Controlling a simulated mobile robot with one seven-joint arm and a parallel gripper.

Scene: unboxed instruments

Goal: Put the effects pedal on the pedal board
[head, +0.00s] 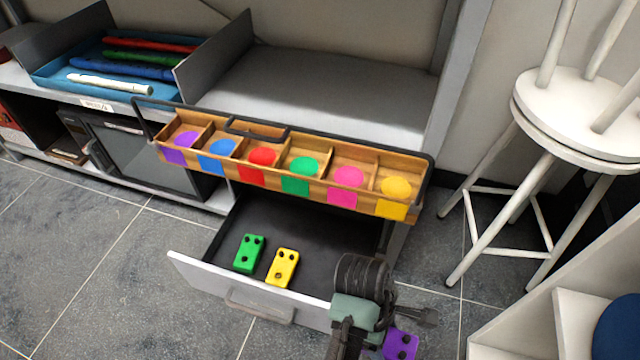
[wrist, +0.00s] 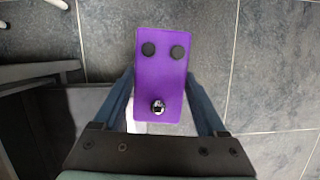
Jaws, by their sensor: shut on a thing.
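A purple effects pedal (head: 401,346) with dark knobs is in my gripper (head: 383,338), at the bottom of the head view, to the right of the open drawer's front. In the wrist view the pedal (wrist: 160,75) lies between the two fingers of my gripper (wrist: 160,92), with two black knobs at the far end and a silver button nearer me. My gripper is shut on it, above the tiled floor. A long wooden board (head: 328,193) with dark rails, likely the pedal board, spans above the drawer. Its compartments are marked purple, blue, red, green, pink and yellow.
The open drawer (head: 205,275) holds a green pedal (head: 249,254) and a yellow pedal (head: 283,267). A blue tray (head: 50,77) with coloured tubes stands on the shelf at upper left. White stools (head: 560,115) stand at right. Grey floor shows at left.

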